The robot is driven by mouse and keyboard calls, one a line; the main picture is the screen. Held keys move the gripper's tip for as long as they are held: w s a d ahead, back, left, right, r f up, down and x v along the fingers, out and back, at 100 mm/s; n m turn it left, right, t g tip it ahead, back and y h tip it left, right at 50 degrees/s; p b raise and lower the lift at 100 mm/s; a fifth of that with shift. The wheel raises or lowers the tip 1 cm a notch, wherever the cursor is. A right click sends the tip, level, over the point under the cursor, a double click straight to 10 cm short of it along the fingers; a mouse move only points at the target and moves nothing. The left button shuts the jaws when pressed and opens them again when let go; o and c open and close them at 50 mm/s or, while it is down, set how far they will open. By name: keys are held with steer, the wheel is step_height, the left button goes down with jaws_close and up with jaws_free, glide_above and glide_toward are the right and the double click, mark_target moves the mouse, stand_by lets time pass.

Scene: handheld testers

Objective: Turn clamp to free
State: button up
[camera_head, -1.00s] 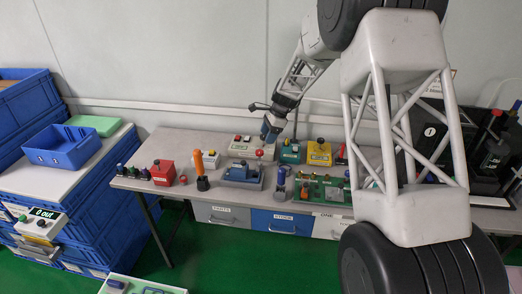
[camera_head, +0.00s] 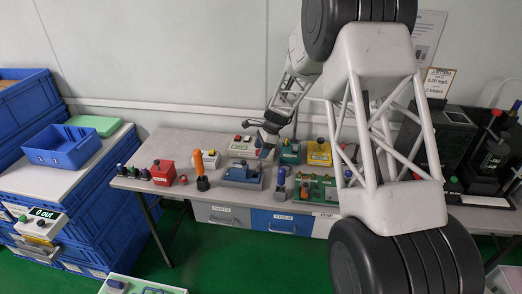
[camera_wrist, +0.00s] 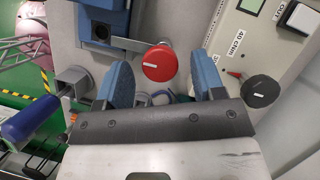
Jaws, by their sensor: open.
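A red round knob (camera_wrist: 159,63) with a white line lies between and just beyond the blue fingertips of my gripper (camera_wrist: 161,60) in the wrist view. The fingers are apart, with a gap on each side of the knob; I see no contact. A blue fixture (camera_wrist: 103,28) with a dark round hole lies up-left of the knob. In the head view, my gripper (camera_head: 264,151) is over the right end of the blue fixture (camera_head: 239,173), and hides the red knob there. I cannot tell for sure which part is the clamp.
A panel with a black knob (camera_wrist: 260,90) is close to the right finger. A blue handle (camera_wrist: 30,118) is left of the gripper. On the table stand an orange handle (camera_head: 200,164), a red box (camera_head: 163,172), a yellow box (camera_head: 319,153) and a green board (camera_head: 321,190).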

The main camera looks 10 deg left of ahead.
steer(key=shift+f, duration=0.2)
steer(key=c, duration=0.9)
